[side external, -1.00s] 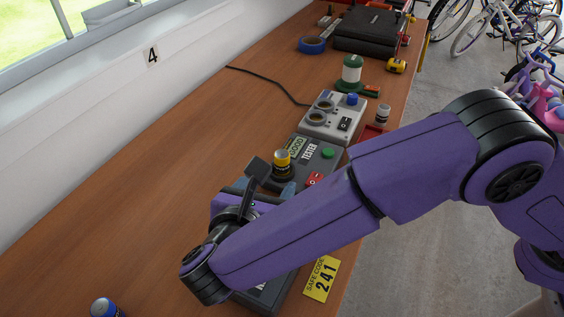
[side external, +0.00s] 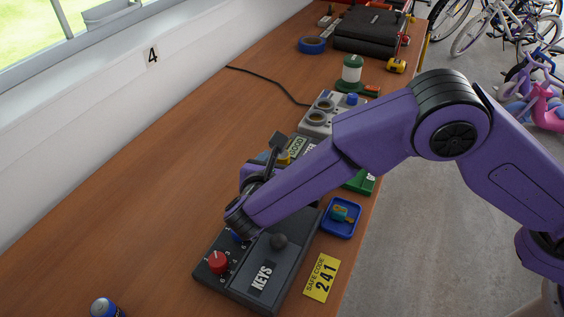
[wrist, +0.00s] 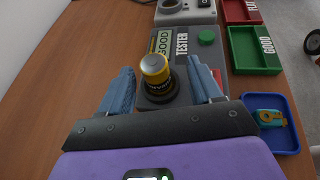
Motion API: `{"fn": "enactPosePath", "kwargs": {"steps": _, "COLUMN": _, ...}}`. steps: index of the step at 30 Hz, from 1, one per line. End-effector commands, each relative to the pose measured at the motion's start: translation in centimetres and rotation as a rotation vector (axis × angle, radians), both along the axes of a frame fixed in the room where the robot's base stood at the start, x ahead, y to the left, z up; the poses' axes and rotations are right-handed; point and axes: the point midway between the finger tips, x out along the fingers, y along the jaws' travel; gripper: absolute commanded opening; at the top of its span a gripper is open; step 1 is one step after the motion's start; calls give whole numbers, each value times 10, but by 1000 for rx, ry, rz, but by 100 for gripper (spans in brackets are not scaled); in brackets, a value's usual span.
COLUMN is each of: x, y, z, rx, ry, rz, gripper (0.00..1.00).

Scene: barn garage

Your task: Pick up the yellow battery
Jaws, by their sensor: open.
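The yellow battery (wrist: 155,66) stands upright in a dark round socket on the grey tester (wrist: 183,72), which has a green button and a screen reading GOOD. In the side external view only a yellow patch of the battery (side external: 284,158) shows beside my arm. My gripper (wrist: 160,75) is open and empty. In the wrist view its two blue-grey fingers lie left and right of the battery, with gaps between. The fingertips reach about level with the battery; the exact height is unclear. In the side external view my arm hides most of the gripper.
A green GOOD tray (wrist: 255,50), a red tray (wrist: 241,10) and a blue tray (wrist: 272,122) holding a small item lie right of the tester. A grey two-socket box (side external: 317,115) stands behind it; the KEYS box (side external: 263,260) is in front.

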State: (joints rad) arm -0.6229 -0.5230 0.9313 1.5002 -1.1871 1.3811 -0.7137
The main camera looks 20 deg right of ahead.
Motion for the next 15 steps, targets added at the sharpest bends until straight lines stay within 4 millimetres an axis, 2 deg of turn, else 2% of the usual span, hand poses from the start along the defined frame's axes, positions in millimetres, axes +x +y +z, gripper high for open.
{"fn": "enactPosePath", "kwargs": {"steps": 10, "x": 33, "y": -15, "z": -16, "rx": -1, "ry": 0, "rz": -4, "gripper": 64}}
{"fn": "enactPosePath", "kwargs": {"steps": 15, "x": 42, "y": -21, "z": -21, "rx": 0, "ry": 0, "rz": -1, "gripper": 64}}
